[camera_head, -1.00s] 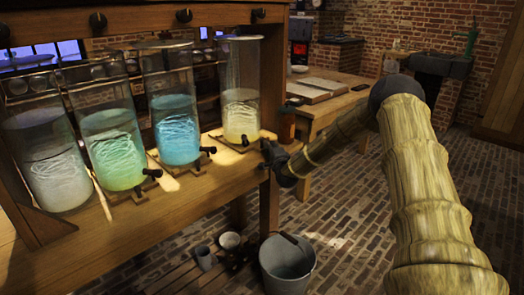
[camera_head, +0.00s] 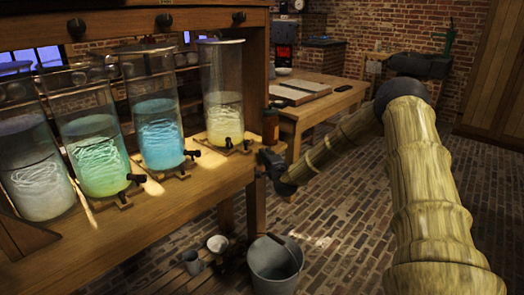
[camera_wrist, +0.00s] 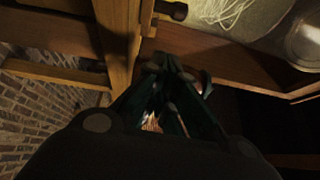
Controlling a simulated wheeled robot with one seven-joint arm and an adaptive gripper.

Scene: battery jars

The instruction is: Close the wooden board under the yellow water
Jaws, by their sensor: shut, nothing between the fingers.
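The jar of yellow water (camera_head: 223,105) stands at the right end of the wooden bench in the head view, and its pale contents show at the top of the wrist view (camera_wrist: 240,14). A thin wooden board (camera_head: 238,151) lies under this jar, with the jar's dark tap (camera_head: 229,143) above its front. How far the board sticks out is too small to tell. My gripper (camera_head: 265,158) is just right of the board, by the bench's right front corner. In the wrist view my gripper (camera_wrist: 170,65) has its dark fingers together and empty, below a wooden edge.
Jars of blue (camera_head: 158,135), green (camera_head: 98,160) and whitish water (camera_head: 38,180) stand to the left, with taps sticking out from some. An orange-brown jar (camera_head: 270,125) is behind my gripper. A metal bucket (camera_head: 275,262) stands on the brick floor below.

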